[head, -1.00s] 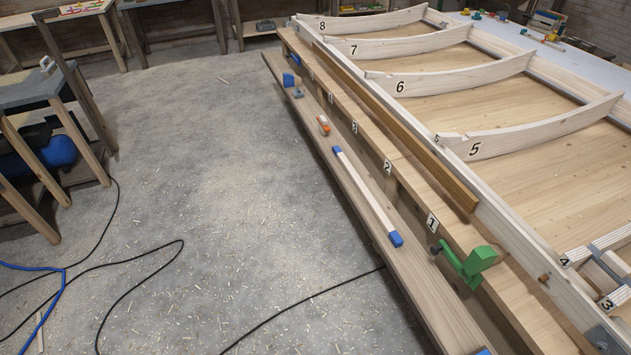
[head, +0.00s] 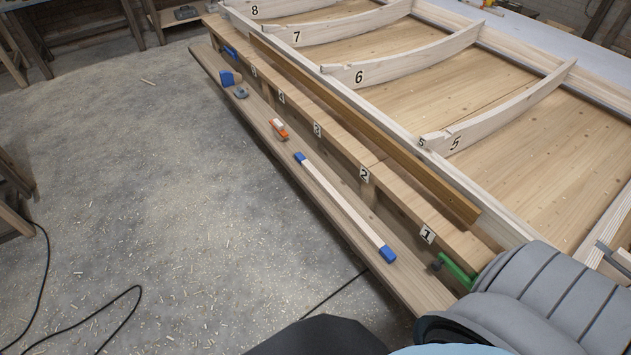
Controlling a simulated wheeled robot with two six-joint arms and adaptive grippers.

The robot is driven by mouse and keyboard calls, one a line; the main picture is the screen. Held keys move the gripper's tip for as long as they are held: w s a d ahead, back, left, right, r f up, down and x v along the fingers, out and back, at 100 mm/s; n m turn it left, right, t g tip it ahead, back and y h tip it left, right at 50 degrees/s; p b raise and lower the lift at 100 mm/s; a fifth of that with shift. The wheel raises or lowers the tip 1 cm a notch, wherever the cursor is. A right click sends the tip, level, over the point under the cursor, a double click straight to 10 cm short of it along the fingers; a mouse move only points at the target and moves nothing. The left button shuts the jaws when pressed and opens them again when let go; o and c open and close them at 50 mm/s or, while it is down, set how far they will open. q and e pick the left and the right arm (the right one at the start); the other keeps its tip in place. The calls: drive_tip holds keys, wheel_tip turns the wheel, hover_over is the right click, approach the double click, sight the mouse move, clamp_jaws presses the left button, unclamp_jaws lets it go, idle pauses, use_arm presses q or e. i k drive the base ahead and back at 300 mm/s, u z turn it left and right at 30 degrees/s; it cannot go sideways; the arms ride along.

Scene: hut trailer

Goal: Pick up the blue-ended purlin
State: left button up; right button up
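The blue-ended purlin (head: 343,204) is a pale, slim wooden strip with a blue block at each end. It lies on the low plank shelf (head: 408,283) along the near side of the bench, running from upper left to lower right. Its far blue end (head: 300,158) and near blue end (head: 388,254) are both in plain view. Nothing is touching it from above. A grey, ribbed arm part of mine is at the lower right, and dark parts of mine are at the bottom edge. Neither gripper is in view.
An orange tool (head: 278,128), a blue block (head: 228,78) and a grey item (head: 241,92) lie farther along the shelf. A green clamp (head: 456,270) is near label 1. Numbered curved ribs (head: 400,73) stand on the panel. The floor (head: 150,190) left of the shelf is mostly clear.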

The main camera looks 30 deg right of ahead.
sight(377, 243)
drive_tip(key=z, duration=0.25)
drive_tip(key=i, duration=0.9)
drive_tip(key=z, duration=1.3)
drive_tip(key=i, duration=0.65)
drive_tip(key=z, duration=0.7)
